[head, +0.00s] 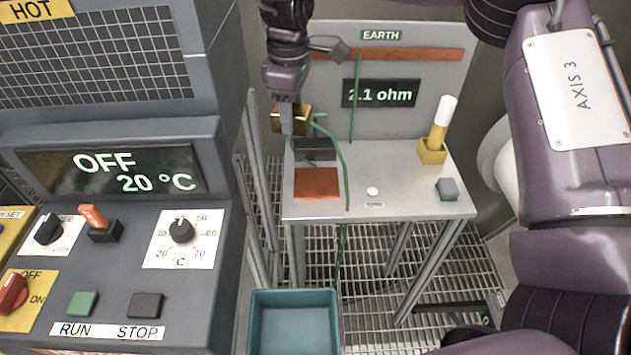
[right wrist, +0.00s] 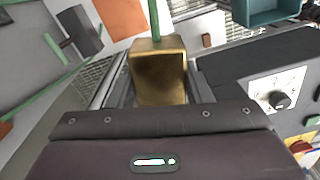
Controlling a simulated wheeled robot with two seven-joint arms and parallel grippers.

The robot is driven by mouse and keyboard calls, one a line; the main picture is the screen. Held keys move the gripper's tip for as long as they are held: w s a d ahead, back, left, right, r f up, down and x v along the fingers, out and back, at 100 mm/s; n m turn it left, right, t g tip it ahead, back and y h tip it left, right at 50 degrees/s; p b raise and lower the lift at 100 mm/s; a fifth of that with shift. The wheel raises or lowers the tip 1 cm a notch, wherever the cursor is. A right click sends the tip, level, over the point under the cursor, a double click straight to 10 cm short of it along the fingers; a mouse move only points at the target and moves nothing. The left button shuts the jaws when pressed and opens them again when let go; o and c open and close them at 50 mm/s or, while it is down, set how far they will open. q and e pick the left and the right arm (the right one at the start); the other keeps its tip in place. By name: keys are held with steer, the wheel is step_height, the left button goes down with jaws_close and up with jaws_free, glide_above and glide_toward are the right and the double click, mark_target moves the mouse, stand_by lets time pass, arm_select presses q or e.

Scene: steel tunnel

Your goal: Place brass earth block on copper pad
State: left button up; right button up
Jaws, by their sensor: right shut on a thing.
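The brass earth block (head: 300,115) is held in my right gripper (head: 287,128), above the back left part of a grey table. A green cable runs from the block. In the right wrist view the block (right wrist: 158,72) sits between the fingers. The copper pad (head: 318,183) is a flat orange-brown square at the table's front left, bare, and apart from the block. It seems to show at the top of the right wrist view (right wrist: 122,17). My left gripper is not in view.
A dark block (head: 315,150) stands just behind the pad. A yellow holder with a white-topped rod (head: 437,135) and a small grey block (head: 447,189) are at the table's right. A control cabinet (head: 110,190) stands left; a teal bin (head: 294,322) is below in front.

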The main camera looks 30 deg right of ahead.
steer(key=w+d+f+n, duration=0.2)
steer(key=w+d+n, duration=0.15)
steer(key=n, duration=0.65)
steer(key=w+d+f+n, duration=0.2)
steer(key=d+n, duration=0.2)
steer(key=n, duration=0.6)
steer(key=shift+n, duration=0.4)
steer(key=f, duration=0.5)
steer(key=f+b, duration=0.1)
steer(key=f, duration=0.9)
steer(key=shift+s+d, duration=0.2)
steer(key=shift+d, duration=0.05)
step_height(320, 180, down, 5)
steer(key=shift+r, duration=0.2)
steer(key=shift+f, duration=0.1)
